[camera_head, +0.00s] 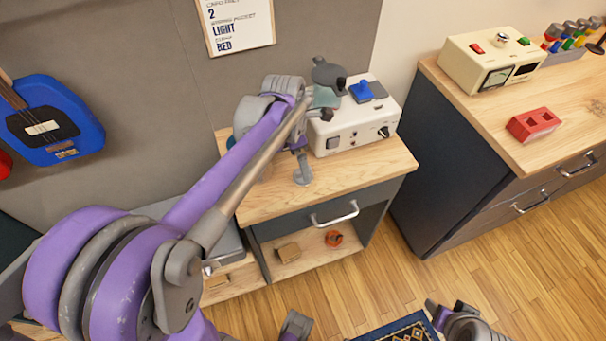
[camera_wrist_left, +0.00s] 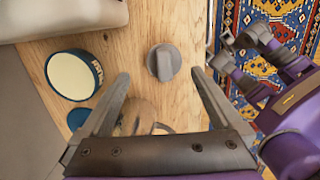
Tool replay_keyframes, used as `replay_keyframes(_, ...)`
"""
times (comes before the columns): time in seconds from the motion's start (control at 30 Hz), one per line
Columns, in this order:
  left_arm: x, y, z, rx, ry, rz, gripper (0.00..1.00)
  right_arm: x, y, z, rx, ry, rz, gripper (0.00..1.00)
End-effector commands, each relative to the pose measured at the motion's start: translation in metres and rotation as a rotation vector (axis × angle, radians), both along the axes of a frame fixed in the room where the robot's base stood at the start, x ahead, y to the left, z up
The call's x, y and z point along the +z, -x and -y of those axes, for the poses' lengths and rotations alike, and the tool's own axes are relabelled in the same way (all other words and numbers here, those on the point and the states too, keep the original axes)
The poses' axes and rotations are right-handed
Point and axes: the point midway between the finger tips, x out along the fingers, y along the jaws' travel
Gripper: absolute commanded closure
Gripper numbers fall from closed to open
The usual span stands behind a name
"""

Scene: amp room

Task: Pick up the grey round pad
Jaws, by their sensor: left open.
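The grey round pad (camera_wrist_left: 163,62), with a raised ridge across its top, lies on the wooden table top in the left wrist view. My left gripper (camera_wrist_left: 160,76) is open and empty, its two fingers spread on either side below the pad in the picture. The pad looks a little beyond the fingertips, untouched. In the head view my left arm covers much of the table, and I cannot clearly tell pad from finger near the front edge. My right gripper (camera_wrist_left: 245,38) is away from the table, over the rug, its fingers apart.
A round tin (camera_wrist_left: 73,75) with a cream top lies left of the pad. A white device (camera_head: 350,120) stands at the table's back right. A brownish round thing (camera_wrist_left: 138,113) shows between my left fingers. A second cabinet (camera_head: 480,110) stands to the right.

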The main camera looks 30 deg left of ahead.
Motion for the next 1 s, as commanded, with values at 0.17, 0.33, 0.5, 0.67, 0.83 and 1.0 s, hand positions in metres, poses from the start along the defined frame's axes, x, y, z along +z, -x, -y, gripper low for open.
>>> replay_keyframes(0.17, -0.024, -0.001, 0.008, -0.004, 0.000, 0.000, 0.01, -0.002, 0.000, 0.000, 0.000, 0.000, -0.001, 0.42)
replay_keyframes(0.33, -0.045, -0.002, 0.010, -0.002, -0.001, 0.001, 0.01, -0.004, 0.001, 0.000, 0.000, 0.000, -0.001, 0.42)
replay_keyframes(0.5, -0.050, -0.003, 0.011, -0.001, -0.001, 0.001, 0.01, -0.004, 0.001, 0.000, 0.000, 0.000, -0.001, 0.42)
replay_keyframes(0.67, -0.050, -0.002, 0.011, -0.002, -0.001, 0.001, 0.06, -0.004, 0.001, 0.000, 0.000, 0.000, -0.001, 0.42)
replay_keyframes(0.83, -0.050, -0.002, 0.011, -0.002, 0.000, 0.000, 0.37, -0.004, 0.001, 0.000, 0.000, 0.000, -0.001, 0.42)
replay_keyframes(1.0, -0.050, -0.002, 0.011, -0.002, 0.000, 0.000, 0.67, -0.004, 0.001, 0.000, 0.000, 0.000, -0.001, 0.42)
